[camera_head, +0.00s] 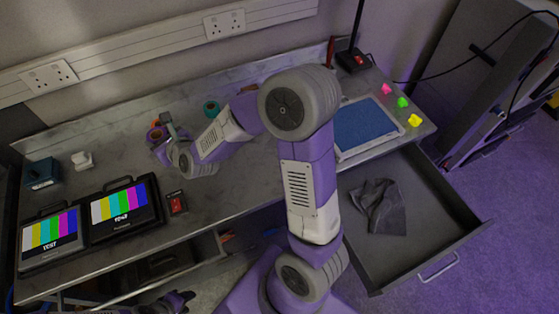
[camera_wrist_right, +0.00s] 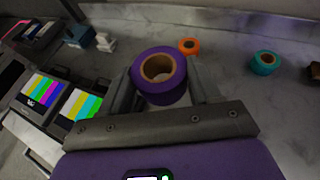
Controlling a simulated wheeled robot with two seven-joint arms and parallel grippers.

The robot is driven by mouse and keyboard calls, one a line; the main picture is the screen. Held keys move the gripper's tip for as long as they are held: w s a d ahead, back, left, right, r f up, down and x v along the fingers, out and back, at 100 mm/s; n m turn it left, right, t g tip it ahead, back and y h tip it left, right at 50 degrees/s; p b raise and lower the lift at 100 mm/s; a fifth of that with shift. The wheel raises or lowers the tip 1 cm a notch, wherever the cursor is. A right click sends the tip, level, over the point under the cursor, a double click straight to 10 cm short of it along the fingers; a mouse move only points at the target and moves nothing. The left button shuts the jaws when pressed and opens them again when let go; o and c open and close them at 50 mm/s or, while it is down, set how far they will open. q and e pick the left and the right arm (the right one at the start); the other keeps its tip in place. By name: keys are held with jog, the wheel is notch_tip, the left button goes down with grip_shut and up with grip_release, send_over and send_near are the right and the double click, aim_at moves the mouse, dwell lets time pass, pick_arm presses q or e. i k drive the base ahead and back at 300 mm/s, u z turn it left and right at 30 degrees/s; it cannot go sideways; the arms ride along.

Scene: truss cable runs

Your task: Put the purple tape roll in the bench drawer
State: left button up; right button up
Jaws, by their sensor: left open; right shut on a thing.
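The purple tape roll (camera_wrist_right: 160,94) sits between the fingers of my right gripper (camera_wrist_right: 160,82) in the right wrist view, with its brown core facing up. My right gripper is shut on it, over the far left part of the bench. In the head view my right gripper (camera_head: 166,132) is small and the roll is partly hidden. The bench drawer (camera_head: 425,220) stands pulled open at the right, with a crumpled dark grey cloth (camera_head: 380,207) inside. My left gripper (camera_head: 172,302) is open at the bottom edge of the head view, partly cut off.
An orange tape roll (camera_wrist_right: 189,46) and a teal tape roll (camera_wrist_right: 264,62) stand on the bench near the held roll. Two colour-bar monitors (camera_head: 122,208) lie at the front left. A blue-screened panel (camera_head: 365,126) lies above the drawer. The drawer floor beside the cloth is bare.

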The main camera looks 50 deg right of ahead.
aim_at(413, 218)
jog(key=k, duration=1.5)
jog(key=z, duration=1.5)
